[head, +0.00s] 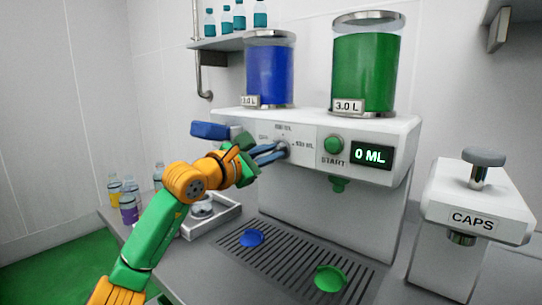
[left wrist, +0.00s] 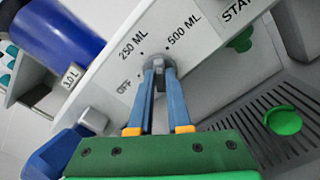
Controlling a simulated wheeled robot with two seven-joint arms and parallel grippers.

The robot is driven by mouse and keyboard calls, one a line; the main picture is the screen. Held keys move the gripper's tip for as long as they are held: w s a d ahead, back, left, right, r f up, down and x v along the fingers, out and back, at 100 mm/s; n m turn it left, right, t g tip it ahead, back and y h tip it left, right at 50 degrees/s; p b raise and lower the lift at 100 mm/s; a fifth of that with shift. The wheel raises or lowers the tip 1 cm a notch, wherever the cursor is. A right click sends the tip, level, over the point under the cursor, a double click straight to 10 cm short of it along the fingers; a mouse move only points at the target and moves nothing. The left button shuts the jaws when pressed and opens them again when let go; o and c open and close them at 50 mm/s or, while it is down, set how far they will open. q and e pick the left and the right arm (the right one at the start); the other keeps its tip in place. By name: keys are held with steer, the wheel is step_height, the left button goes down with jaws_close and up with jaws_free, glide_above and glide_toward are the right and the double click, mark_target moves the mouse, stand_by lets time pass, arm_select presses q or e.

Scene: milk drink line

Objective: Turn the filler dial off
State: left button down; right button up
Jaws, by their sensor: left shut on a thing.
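The filler dial (head: 281,149) is a small grey knob on the white filler's front panel, among the labels OFF, 250 ML and 500 ML. In the left wrist view the dial (left wrist: 159,74) sits between my fingertips; which label it points to is hard to tell. My left gripper (head: 277,153) reaches in from the left and is shut on the dial with its blue fingers, also in the left wrist view (left wrist: 160,82). My right gripper is not in view.
Right of the dial are a green START button (head: 334,145) and a display (head: 371,156) reading 0 ML. Blue and green tanks (head: 364,72) stand on top. Below is a drip grate (head: 290,268) with blue and green discs. A CAPS unit (head: 474,205) stands right.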

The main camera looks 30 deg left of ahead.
arm_select(q)
steer(key=n, duration=0.4)
steer(key=shift+n+b, duration=0.3)
steer(key=shift+b, duration=0.1)
steer(key=n, duration=0.5)
steer(key=shift+r+b, duration=0.1)
steer(key=shift+b, duration=0.2)
steer(key=n, duration=0.5)
steer(key=shift+a+n, duration=0.1)
steer(key=shift+n, duration=0.3)
steer(key=n, duration=0.4)
steer(key=shift+b, duration=0.4)
steer(key=shift+n, duration=0.4)
steer(key=c, duration=0.9)
jaws_free()
steer(key=shift+w, duration=0.1)
